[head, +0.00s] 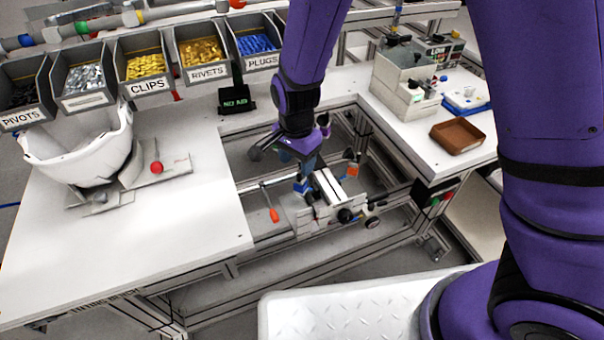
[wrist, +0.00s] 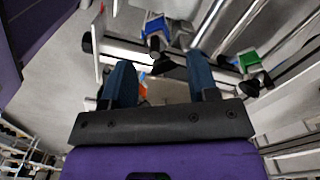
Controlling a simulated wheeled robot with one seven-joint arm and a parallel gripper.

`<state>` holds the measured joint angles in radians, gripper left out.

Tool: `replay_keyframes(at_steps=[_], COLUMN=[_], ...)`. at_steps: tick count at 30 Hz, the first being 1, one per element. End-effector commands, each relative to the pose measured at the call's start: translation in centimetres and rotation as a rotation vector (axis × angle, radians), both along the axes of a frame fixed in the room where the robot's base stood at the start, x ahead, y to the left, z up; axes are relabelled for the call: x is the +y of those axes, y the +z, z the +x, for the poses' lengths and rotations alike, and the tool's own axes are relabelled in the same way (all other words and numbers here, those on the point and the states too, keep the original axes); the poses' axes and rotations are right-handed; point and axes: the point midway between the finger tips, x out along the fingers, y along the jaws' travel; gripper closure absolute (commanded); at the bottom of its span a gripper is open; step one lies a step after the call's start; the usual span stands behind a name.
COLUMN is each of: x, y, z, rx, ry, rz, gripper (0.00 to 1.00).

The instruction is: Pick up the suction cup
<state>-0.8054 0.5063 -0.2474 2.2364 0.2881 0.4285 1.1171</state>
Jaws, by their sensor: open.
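My gripper (head: 305,168) points down over the metal fixture in the gap between the tables. In the wrist view its two dark blue fingers (wrist: 160,60) are spread apart, and I see nothing clamped between them. A small dark cup-shaped part (wrist: 162,66), likely the suction cup, appears between the fingertips; its distance below them is unclear. A blue block with a dark round end (wrist: 155,28) lies just beyond it. In the head view a blue part (head: 302,186) shows right under my gripper, and the fingers partly hide this area.
The fixture (head: 325,200) has rails and black knobs, with an orange-handled lever (head: 273,215) on its left. A white helmet shell (head: 85,150) stands on the left table (head: 190,220). Labelled bins (head: 203,52) line the back. A brown tray (head: 457,137) sits on the right table.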

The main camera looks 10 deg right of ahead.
Motion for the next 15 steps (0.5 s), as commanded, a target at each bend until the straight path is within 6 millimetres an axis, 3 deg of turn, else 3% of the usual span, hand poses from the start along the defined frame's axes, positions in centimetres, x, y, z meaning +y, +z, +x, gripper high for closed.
replay_keyframes(at_steps=[7,15], x=[-0.2,-0.1], y=[-3.5,-4.3], z=[-0.1,-0.1], rx=[0.004,0.001], ry=[0.0,-0.001], rz=[-0.002,0.001], gripper=[0.46,0.46])
